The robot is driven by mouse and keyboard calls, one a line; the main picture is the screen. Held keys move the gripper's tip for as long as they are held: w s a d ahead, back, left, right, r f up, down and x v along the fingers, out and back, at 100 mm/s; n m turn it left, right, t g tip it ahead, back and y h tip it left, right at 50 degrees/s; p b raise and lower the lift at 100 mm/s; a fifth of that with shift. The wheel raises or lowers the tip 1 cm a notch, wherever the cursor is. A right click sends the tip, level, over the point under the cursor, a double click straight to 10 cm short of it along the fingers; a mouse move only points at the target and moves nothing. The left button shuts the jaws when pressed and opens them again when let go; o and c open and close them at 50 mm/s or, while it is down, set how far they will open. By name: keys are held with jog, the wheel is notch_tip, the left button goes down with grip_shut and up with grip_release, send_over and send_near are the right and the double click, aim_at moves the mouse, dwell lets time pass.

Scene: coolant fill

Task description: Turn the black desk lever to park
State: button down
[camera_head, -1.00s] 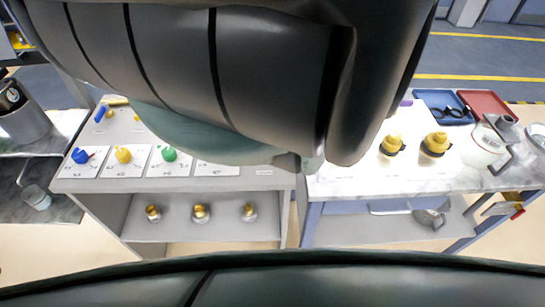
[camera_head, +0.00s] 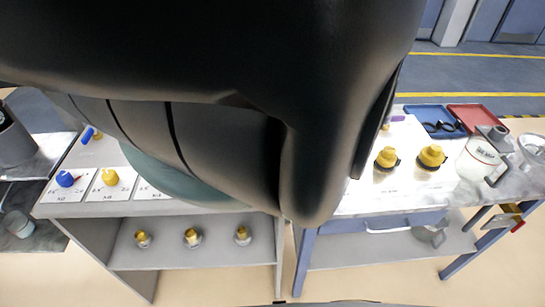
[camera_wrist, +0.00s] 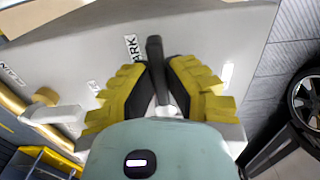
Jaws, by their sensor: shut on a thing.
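In the wrist view the black desk lever (camera_wrist: 154,50) stands between the yellow fingers of my gripper (camera_wrist: 158,78). The fingers are shut on it, one on each side, and its black end sticks out beyond them. A partly covered label reading "ARK" (camera_wrist: 132,47) lies on the grey panel just left of the lever's end. Another small white mark (camera_wrist: 227,72) lies to the right of the fingers. In the head view my arm hides the gripper and the lever.
In the head view a blue knob (camera_head: 66,179) and a yellow knob (camera_head: 109,177) sit on the left bench. Yellow caps (camera_head: 386,158), a blue tray (camera_head: 432,119), a red tray (camera_head: 478,116) and a white jug (camera_head: 478,158) stand on the right bench.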

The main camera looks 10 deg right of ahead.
jog(key=c, duration=1)
grip_release()
jog(key=shift+r, duration=0.15)
jog(key=r, duration=0.9)
jog(key=shift+w+d+r, duration=0.15)
jog(key=shift+w+r, duration=0.05)
jog(key=shift+r, duration=0.2)
jog(key=shift+s+r, duration=0.15)
jog(key=shift+r, duration=0.8)
